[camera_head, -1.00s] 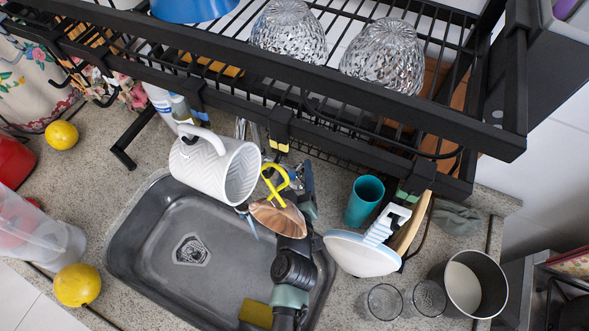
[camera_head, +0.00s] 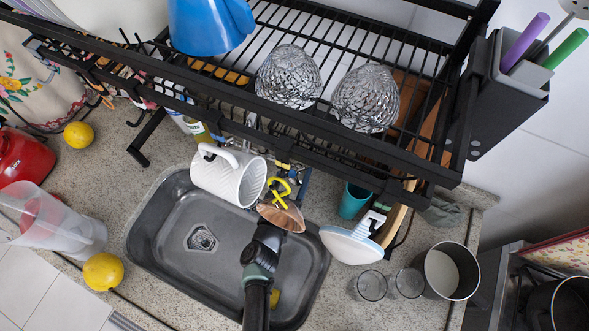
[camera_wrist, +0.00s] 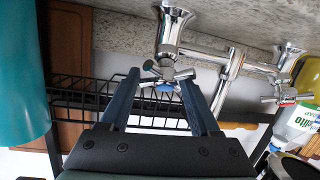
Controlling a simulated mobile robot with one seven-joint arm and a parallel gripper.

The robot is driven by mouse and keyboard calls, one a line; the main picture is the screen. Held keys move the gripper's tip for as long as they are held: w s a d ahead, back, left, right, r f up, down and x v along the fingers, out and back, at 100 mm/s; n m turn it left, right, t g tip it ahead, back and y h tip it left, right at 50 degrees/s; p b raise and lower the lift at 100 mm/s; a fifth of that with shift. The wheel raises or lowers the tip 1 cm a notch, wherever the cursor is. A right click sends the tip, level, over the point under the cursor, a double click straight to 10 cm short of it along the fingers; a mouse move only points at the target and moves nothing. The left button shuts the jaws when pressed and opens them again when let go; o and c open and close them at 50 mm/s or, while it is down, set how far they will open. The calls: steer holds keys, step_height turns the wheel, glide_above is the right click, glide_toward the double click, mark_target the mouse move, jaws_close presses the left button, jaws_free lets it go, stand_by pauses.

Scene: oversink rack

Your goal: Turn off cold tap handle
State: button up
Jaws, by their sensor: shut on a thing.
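The cold tap handle (camera_wrist: 166,74) is a small chrome cross handle with a blue mark, in the middle of the wrist view. It sits on the chrome tap body (camera_wrist: 222,58). The handle with the red mark (camera_wrist: 288,98) is farther right. The blue fingers of my gripper (camera_wrist: 163,88) stand on either side of the cold handle and are shut on it. In the head view my gripper (camera_head: 300,186) reaches behind the hanging copper utensil (camera_head: 282,215), at the sink's back edge. The rack and hanging things hide most of the tap there.
The black rack (camera_head: 300,135) stands over the sink (camera_head: 160,245). A teal cup (camera_head: 353,200) stands right of the gripper, also large in the wrist view (camera_wrist: 22,80).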

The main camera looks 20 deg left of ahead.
steer(key=shift+w+d+r, duration=0.15)
steer(key=shift+d, duration=0.1)
steer(key=o, duration=1.3)
steer(key=shift+o, duration=0.2)
steer(key=shift+a, duration=0.1)
steer(key=shift+s, duration=0.35)
steer(key=b+v, duration=0.1)
steer(key=v, duration=1.1)
steer(key=shift+b, duration=0.3)
steer(key=shift+s, duration=0.15)
